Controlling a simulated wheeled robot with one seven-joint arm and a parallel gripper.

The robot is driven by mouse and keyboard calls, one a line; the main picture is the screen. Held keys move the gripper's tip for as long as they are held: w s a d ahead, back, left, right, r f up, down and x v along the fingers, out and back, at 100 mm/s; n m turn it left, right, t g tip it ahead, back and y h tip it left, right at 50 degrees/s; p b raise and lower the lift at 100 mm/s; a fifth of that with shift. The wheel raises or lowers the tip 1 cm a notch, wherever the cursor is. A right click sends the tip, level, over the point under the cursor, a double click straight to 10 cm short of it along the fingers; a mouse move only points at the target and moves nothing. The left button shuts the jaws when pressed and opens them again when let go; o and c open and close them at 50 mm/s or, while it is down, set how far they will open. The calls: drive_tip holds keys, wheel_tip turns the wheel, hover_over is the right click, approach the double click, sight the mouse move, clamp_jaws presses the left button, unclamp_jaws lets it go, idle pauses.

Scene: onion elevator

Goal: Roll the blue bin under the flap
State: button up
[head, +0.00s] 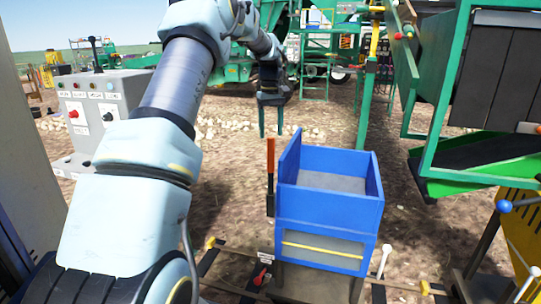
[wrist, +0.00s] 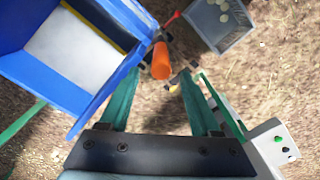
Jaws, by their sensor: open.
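The blue bin (head: 325,232) stands upright, with an open top, a grey inside and a yellow stripe low on its front. An upright orange handle (head: 270,160) on a dark stem rises at its left side. My gripper (head: 271,134) points down just above and behind the handle, apart from the bin. In the wrist view the orange handle (wrist: 161,62) shows between the two open green fingers; contact cannot be told. The blue bin also fills the upper left there (wrist: 88,100). A dark slatted panel (head: 498,62) in a green frame hangs at the right, possibly the flap.
A grey control box (head: 104,105) with knobs stands at the left. Green machine framing (head: 437,125) and a green chute (head: 480,155) rise right of the bin. Low rails with small levers (head: 262,275) lie near the bin's foot. A grey box with onions (wrist: 220,22) shows in the wrist view.

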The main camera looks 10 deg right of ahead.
sight(270, 154)
wheel_tip(270, 154, down, 9)
drive_tip(key=shift+a+f+p, duration=0.1)
drive_tip(key=shift+f+p, duration=0.05)
drive_tip(key=shift+p, duration=0.8)
clamp_jaws()
idle(0.8)
